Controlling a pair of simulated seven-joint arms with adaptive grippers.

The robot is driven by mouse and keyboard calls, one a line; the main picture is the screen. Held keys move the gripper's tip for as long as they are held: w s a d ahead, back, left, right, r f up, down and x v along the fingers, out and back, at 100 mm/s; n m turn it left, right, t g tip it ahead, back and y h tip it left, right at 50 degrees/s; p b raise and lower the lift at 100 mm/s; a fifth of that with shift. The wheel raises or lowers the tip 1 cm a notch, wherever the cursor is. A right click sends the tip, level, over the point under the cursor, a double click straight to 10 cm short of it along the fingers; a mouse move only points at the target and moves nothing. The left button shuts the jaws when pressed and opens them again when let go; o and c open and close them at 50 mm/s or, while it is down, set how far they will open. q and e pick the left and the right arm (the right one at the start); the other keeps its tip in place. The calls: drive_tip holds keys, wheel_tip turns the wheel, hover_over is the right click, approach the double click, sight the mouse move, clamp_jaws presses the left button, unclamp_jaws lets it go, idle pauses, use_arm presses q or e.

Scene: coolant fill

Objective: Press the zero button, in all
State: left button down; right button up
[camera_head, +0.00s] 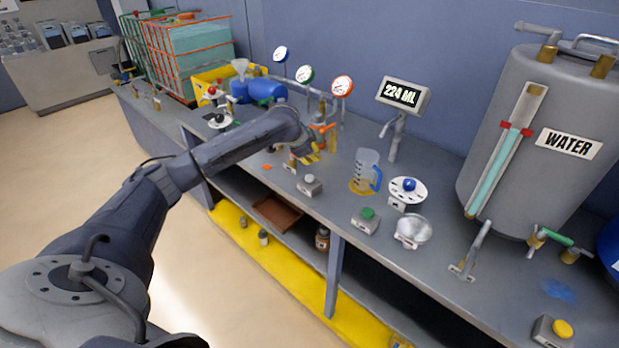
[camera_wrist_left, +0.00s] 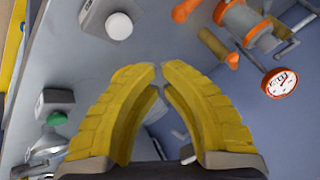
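My left gripper (camera_head: 312,156) is over the bench, just behind and above a grey box with a white button (camera_head: 310,178). Its yellow fingers converge with their tips almost together in the left wrist view (camera_wrist_left: 160,68), with nothing seen between them. The white button (camera_wrist_left: 120,26) lies ahead and to the left of the fingertips there, apart from them. A green button (camera_head: 367,213) on another grey box also shows at the left of the wrist view (camera_wrist_left: 57,118). A yellow button (camera_head: 562,328) is at the far right. No zero label is readable on any. The display (camera_head: 403,95) reads 224 ML.
A measuring jug (camera_head: 366,171) with a blue handle, a blue-knobbed dial (camera_head: 408,188) and a scale-like round pan (camera_head: 412,231) stand right of the gripper. Gauges (camera_head: 342,86) and orange-handled valves (camera_head: 325,127) stand close behind it. A WATER tank (camera_head: 555,105) fills the right.

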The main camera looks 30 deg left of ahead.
use_arm(q)
drive_tip(key=shift+f, duration=2.25)
drive_tip(key=shift+f, duration=1)
idle(1.0)
drive_tip(key=shift+r, duration=1)
drive_tip(key=shift+r, duration=0.1)
drive_tip(key=shift+r, duration=2.4)
